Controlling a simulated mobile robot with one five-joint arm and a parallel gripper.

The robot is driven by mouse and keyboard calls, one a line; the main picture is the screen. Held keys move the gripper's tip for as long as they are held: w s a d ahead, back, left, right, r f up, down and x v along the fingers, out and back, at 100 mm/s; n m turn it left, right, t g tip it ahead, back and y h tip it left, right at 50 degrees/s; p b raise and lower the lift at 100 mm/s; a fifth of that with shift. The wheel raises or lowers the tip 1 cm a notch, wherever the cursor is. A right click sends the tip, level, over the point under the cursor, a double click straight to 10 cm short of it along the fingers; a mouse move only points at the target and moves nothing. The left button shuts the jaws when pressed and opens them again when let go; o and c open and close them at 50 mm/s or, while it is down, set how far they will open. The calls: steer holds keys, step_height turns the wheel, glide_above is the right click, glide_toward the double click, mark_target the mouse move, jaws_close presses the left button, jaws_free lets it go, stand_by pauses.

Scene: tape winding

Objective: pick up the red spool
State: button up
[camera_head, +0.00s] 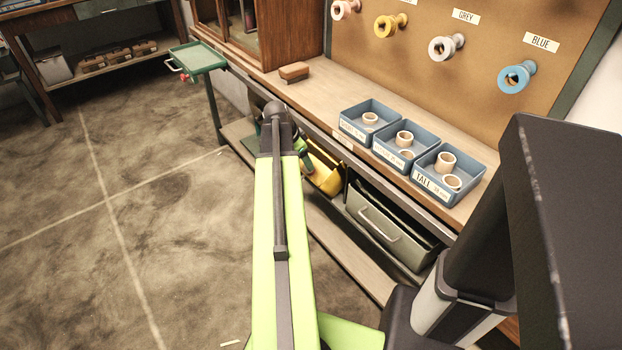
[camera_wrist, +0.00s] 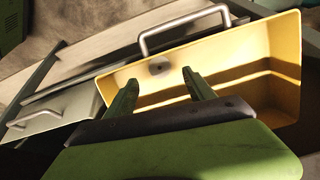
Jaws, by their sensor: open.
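No spool that is clearly red shows. A pinkish spool (camera_head: 345,8) sits on the pegboard (camera_head: 440,75) at the top edge of the head view, and its label is out of frame. A yellow spool (camera_head: 390,26), a grey spool (camera_head: 445,47) and a blue spool (camera_head: 516,77) sit in a row to its right. My gripper (camera_wrist: 159,78) is open and empty, its two green fingers apart in front of a yellow bin (camera_wrist: 240,55). In the head view my gripper is mostly hidden behind my arm, low beside the yellow bin (camera_head: 325,178), below the bench top and far from the spools.
Blue trays (camera_head: 436,190) with tan rings stand on the bench (camera_head: 310,97), near a brown block (camera_head: 294,72). A grey drawer (camera_head: 385,228) with a handle is underneath. A green tray (camera_head: 197,57) juts out at the bench's far end. The floor at left is clear.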

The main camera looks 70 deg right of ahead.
steer(key=shift+d+f, duration=0.1)
steer(key=shift+f, duration=0.1)
steer(key=b+x, duration=0.4)
steer(key=x, duration=0.1)
steer(key=shift+f+b, duration=0.2)
steer(key=shift+b, duration=0.2)
steer(key=shift+r, duration=0.2)
jaws_close()
